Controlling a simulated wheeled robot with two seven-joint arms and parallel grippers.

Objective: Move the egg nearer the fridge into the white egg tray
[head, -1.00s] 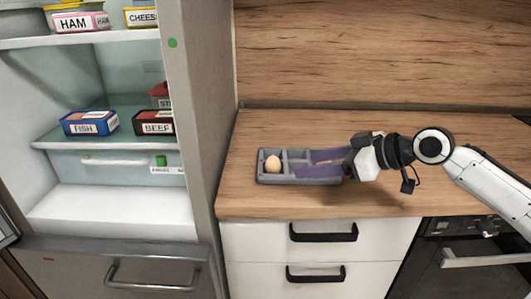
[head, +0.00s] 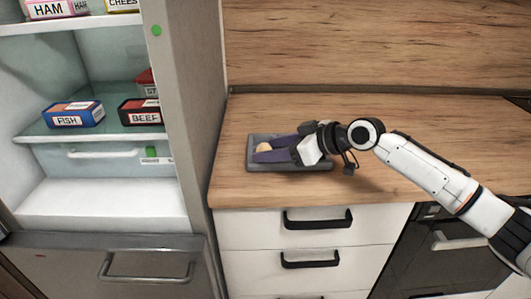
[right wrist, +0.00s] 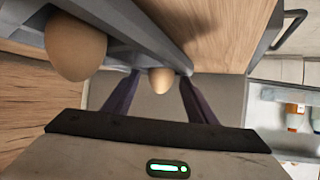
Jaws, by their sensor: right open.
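The egg nearer the fridge (head: 264,148) sits in the left end of a grey compartment tray (head: 250,166) on the worktop. My right gripper (head: 263,151) reaches in from the right with its purple fingers open on either side of this egg. In the right wrist view the same egg (right wrist: 161,80) shows between the fingers (right wrist: 159,88), with gaps beside it. A second egg (right wrist: 75,46) is closer to that camera in the tray (right wrist: 130,30); my gripper hides it in the head view. I cannot make out a white egg tray. My left gripper is out of view.
The open fridge (head: 100,165) stands at the left, with boxes labelled FISH (head: 72,113) and BEEF (head: 140,112) on a glass shelf. Its side panel (head: 185,120) rises beside the worktop (head: 430,140). The worktop behind the tray is clear.

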